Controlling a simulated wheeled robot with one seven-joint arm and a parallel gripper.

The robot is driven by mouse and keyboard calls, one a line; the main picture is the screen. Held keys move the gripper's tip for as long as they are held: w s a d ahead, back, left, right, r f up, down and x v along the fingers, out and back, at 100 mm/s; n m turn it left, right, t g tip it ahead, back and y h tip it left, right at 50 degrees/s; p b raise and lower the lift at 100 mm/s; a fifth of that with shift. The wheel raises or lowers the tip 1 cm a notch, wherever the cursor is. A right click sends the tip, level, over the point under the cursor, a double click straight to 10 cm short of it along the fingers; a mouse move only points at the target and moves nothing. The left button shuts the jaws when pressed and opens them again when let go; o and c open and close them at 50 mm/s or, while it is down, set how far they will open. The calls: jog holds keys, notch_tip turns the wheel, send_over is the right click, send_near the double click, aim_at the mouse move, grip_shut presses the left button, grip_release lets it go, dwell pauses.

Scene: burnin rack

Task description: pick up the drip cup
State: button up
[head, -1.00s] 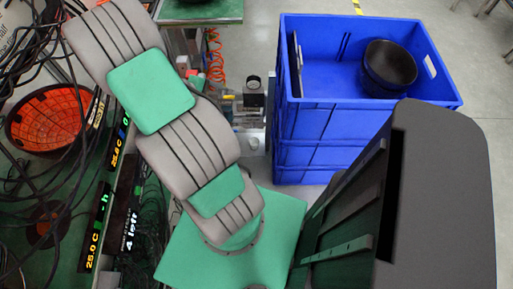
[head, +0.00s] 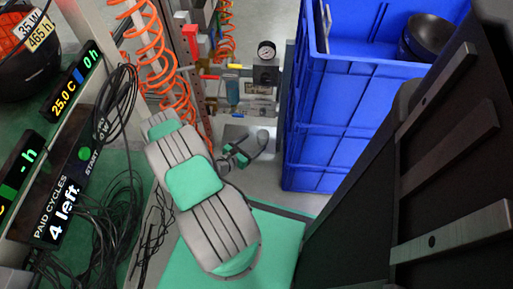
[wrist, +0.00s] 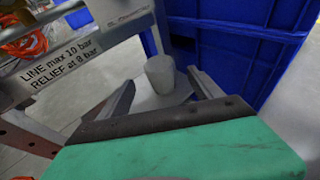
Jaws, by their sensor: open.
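The drip cup (wrist: 160,73) is a small pale grey cup, seen upright on a light grey surface in the wrist view. My gripper (wrist: 162,92) is open, with one finger on each side of the cup in the picture. The cup shows beyond the fingers, and I cannot tell how far the gap is. In the head view my gripper (head: 238,156) is low, below the air unit with the gauge (head: 266,50). I cannot make out the cup in the head view.
Blue crates (head: 335,130) stand close on the right, with a dark bowl (head: 428,35) in the top one. A sign about line pressure (wrist: 60,60) is at the left in the wrist view. Orange coiled hoses (head: 158,60) and loose black cables (head: 110,205) lie left of my arm.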

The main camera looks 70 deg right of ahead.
aim_at(259, 138)
jog(key=shift+s+d+f, duration=0.1)
jog(key=shift+d+f, duration=0.25)
jog(key=shift+f, duration=0.25)
jog(key=b+x, duration=0.2)
jog(key=x, duration=0.4)
jog(key=shift+s+d+b, duration=0.1)
jog(key=shift+d+b, duration=0.2)
jog(key=shift+d, duration=0.3)
jog(key=shift+c, duration=0.5)
jog(key=c, duration=1.3)
jog(key=shift+r, duration=0.15)
